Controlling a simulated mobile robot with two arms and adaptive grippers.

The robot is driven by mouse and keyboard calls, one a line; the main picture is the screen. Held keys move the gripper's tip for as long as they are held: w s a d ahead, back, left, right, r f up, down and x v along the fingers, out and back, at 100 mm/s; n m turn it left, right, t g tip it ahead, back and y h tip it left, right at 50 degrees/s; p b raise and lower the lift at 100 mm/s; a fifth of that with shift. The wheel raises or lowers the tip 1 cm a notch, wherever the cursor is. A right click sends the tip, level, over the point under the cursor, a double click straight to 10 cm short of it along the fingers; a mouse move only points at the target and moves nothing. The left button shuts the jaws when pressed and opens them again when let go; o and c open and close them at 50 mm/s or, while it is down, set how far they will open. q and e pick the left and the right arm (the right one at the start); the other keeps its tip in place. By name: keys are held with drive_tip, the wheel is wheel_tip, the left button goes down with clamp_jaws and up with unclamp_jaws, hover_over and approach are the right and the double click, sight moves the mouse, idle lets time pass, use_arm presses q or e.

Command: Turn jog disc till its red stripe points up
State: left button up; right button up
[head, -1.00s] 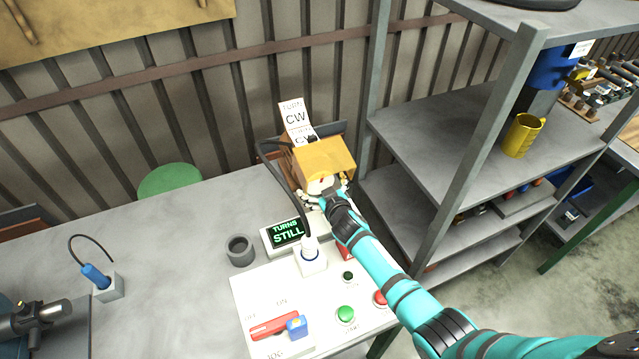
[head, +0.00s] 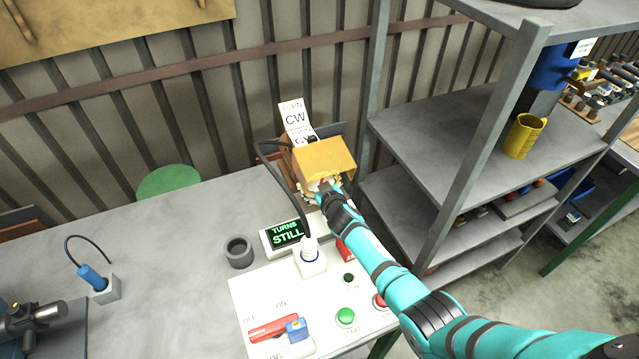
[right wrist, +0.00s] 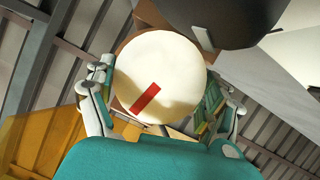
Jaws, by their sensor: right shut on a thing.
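The jog disc (right wrist: 160,80) is a pale cream round disc, seen face-on in the right wrist view. Its red stripe (right wrist: 145,103) runs from near the disc's middle toward its rim, slanting down-left in that picture. My right gripper (right wrist: 163,92) is shut on the disc, with fingers at its left and right sides. In the head view my right gripper (head: 326,187) is at the front of the yellow box (head: 325,158) and hides most of the disc. My left gripper is not in view.
A card reading TURN CW (head: 296,118) stands behind the box. A display (head: 286,235) reads TURNS STILL. A black cable (head: 281,185) arches beside my right gripper. The control panel (head: 250,293) lies in front, with a grey cup (head: 239,252) beside it. Grey shelves (head: 440,125) stand close on the right.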

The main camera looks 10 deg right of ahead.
drive_tip(key=shift+f+b, duration=0.2)
drive_tip(key=shift+b, duration=0.25)
drive_tip(key=shift+c, duration=0.3)
drive_tip(key=shift+a+f+n+h+b, duration=0.1)
drive_tip(key=shift+n+h+b, duration=0.35)
drive_tip(key=shift+b, duration=0.65)
drive_tip(key=shift+r+n+b, duration=0.2)
drive_tip(key=shift+n+b, duration=0.1)
drive_tip(key=shift+n, duration=0.05)
drive_tip(key=o, duration=1)
drive_tip(key=shift+r, duration=0.1)
drive_tip(key=v, duration=1.2)
drive_tip(key=shift+s+f, duration=0.15)
drive_tip(key=shift+f, duration=0.1)
